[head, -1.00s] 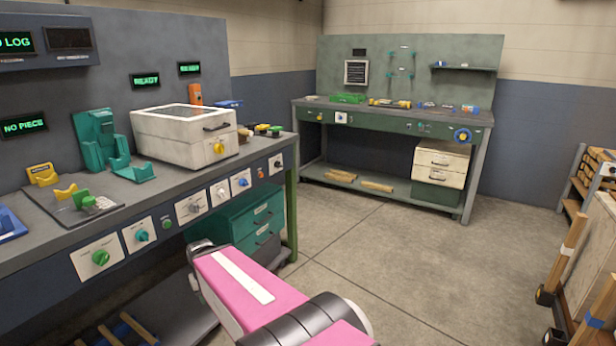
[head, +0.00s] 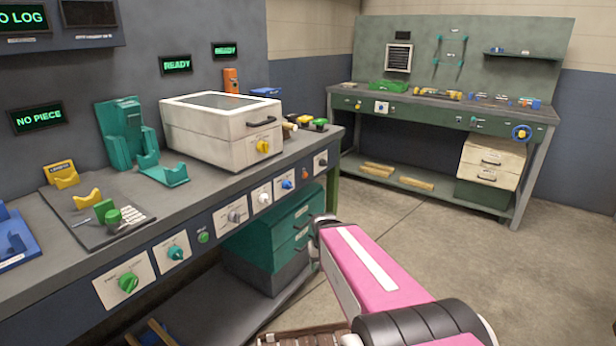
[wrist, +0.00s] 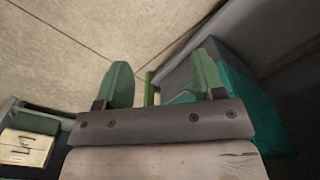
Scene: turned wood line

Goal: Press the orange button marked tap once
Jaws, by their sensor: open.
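A small orange button (head: 305,173) sits on the front panel of the left bench, near its right end, between a blue knob (head: 286,184) and a dark knob (head: 322,160). Its marking is too small to read. My gripper (wrist: 163,80) shows in the wrist view with two green fingers spread apart and nothing between them. It hangs over the floor, with a teal drawer cabinet (wrist: 255,105) beyond its right finger. In the head view my pink arm is in front of the bench, apart from the button, and the fingers are not visible there. The button is not visible in the wrist view.
The panel also bears a green knob (head: 128,282), a teal knob (head: 175,252), a small green button (head: 203,237) and a white knob (head: 265,198). A white lidded box (head: 215,135) stands on the bench. Teal drawers (head: 280,235) are below. Floor to the right is clear.

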